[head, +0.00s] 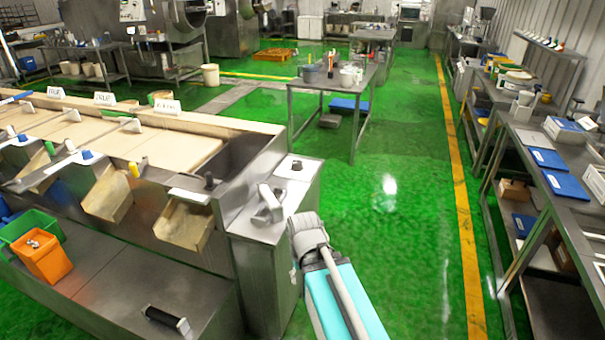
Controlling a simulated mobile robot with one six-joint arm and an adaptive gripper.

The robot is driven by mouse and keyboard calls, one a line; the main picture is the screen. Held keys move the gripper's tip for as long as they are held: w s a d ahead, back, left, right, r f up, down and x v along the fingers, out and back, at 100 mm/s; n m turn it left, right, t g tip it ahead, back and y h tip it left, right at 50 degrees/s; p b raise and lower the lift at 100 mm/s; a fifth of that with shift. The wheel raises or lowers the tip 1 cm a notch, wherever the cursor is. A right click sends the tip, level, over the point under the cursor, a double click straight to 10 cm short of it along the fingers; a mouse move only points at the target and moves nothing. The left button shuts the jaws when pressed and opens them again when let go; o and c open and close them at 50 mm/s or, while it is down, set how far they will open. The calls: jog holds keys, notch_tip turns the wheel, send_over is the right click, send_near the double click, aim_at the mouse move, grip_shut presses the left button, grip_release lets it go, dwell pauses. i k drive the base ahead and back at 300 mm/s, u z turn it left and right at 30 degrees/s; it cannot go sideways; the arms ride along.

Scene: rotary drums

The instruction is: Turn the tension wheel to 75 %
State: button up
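No tension wheel with a readable percent scale can be made out. A small dark knob (297,165) stands on the top of the steel end cabinet (262,232) at the right end of the long bench. A pale grey, lever-like part (268,204) shows on the same top, nearer to me; I cannot tell what it belongs to. My teal and grey arm reaches up from the bottom edge, and its grey wrist end is just right of the cabinet. My gripper's fingers cannot be made out, nor whether they touch anything.
The long steel bench has tan belts, chutes (184,224) and small signs. An orange bin (45,256) and a green bin (38,228) stand at the left. A steel table (333,83) stands behind. Green floor is free right of my arm, up to the right-hand workbenches (575,210).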

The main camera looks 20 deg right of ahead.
aim_at(297, 164)
jog(key=k, duration=0.65)
jog(key=z, duration=0.4)
jog(key=i, duration=0.85)
jog(key=z, duration=0.3)
jog(key=i, duration=1.45)
jog(key=u, duration=0.7)
